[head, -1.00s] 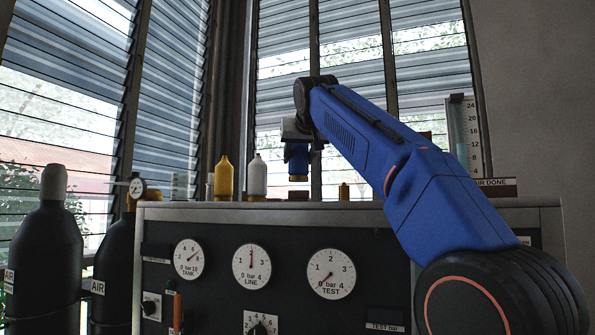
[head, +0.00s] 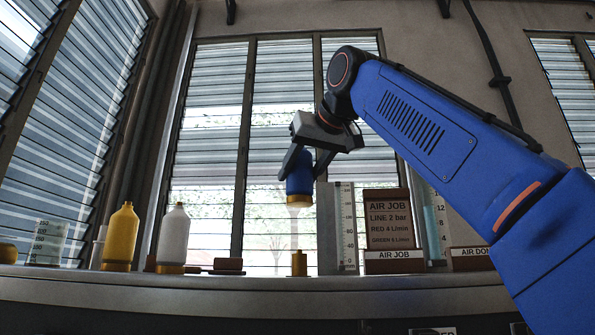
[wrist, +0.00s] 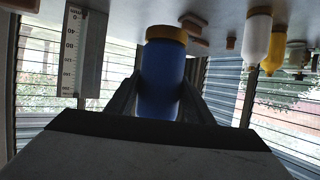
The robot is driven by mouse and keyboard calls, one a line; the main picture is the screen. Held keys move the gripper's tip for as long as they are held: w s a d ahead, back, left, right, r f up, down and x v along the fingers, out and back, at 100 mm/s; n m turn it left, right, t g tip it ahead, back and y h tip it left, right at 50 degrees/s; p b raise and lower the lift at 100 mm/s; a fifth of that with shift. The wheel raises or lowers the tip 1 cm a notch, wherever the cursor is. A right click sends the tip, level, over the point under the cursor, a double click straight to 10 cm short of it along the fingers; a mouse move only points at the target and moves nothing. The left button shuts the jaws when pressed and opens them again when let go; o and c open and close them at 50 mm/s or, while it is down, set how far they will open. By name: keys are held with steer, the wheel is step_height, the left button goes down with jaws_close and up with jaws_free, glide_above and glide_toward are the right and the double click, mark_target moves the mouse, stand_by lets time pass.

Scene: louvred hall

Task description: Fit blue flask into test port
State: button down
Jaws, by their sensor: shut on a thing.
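The blue flask (head: 299,178) hangs upright in my gripper (head: 303,166), its gold-coloured end down. My gripper is shut on its upper part, one finger on each side. Below it, a small brass fitting (head: 299,263) stands on the bench top, apart from the flask by a clear gap; it looks like the test port, but no label on it is readable. In the wrist view the picture is upside down: the flask (wrist: 160,85) sits between the fingers (wrist: 162,101), its gold end toward the bench. The fitting is not distinguishable there.
A yellow bottle (head: 121,238) and a white bottle (head: 173,238) stand left on the bench (head: 200,287). A low brown block (head: 228,265) lies left of the fitting. A scale plate (head: 345,227) and the AIR JOB sign (head: 388,220) stand close on the right.

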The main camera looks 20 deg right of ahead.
mark_target(306, 188)
steer(key=shift+f, duration=3.35)
steer(key=shift+s+f, duration=0.1)
steer(key=shift+f, duration=1.25)
steer(key=shift+f, duration=0.2)
steer(key=c, duration=0.8)
jaws_free()
steer(key=shift+s+d+r, duration=0.1)
steer(key=shift+s+r, duration=0.55)
steer(key=shift+r, duration=0.3)
steer(key=shift+s+r, duration=0.6)
steer(key=shift+r, duration=0.4)
steer(key=shift+s+d+r, duration=0.1)
steer(key=shift+s+r, duration=0.55)
steer(key=shift+r, duration=0.3)
